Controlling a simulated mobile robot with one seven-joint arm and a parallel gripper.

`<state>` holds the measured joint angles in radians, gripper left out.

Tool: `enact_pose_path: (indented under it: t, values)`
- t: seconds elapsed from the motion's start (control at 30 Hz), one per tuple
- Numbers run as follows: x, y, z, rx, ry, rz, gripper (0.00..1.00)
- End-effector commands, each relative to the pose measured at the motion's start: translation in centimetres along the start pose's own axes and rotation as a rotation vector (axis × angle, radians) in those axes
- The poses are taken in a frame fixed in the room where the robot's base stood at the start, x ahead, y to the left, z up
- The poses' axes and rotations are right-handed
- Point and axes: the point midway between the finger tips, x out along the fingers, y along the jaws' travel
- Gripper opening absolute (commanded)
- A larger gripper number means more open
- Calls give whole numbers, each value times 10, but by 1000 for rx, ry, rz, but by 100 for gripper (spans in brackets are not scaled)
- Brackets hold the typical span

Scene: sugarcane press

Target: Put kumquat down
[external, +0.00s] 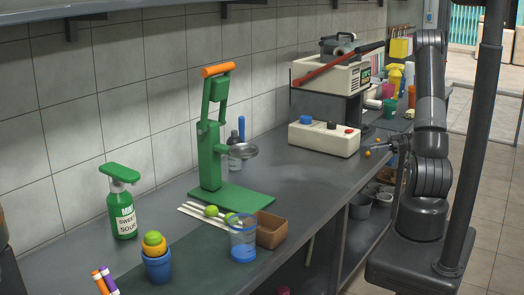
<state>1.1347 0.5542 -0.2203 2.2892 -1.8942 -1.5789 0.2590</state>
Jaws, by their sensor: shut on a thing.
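My gripper (371,152) is at the right side of the long grey counter (300,180), in front of my arm's dark column. It is small in the picture. A small orange fruit, the kumquat (367,154), shows at its fingertips, and the gripper is shut on it. The kumquat is close to the counter's front edge, just right of the cream box with knobs. I cannot tell whether it touches the counter.
The cream box (325,139) stands left of my gripper. A green press (212,150), a brown box (270,229), a clear blue cup (243,240), a blue pot (157,266) with fruit and a green spray bottle (122,205) stand farther left.

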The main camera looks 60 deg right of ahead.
Motion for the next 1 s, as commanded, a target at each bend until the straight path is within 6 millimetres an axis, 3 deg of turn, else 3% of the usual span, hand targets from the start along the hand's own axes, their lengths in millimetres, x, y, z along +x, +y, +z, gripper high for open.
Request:
enact_pose_path:
  t: [0.2, 0.57, 1.0]
  values:
    - [-16, -11, 6, -5, -1, -23, 0]
    - [-10, -11, 8, -5, -1, -26, 0]
    - [89, -6, 43, -3, 0, -28, 0]
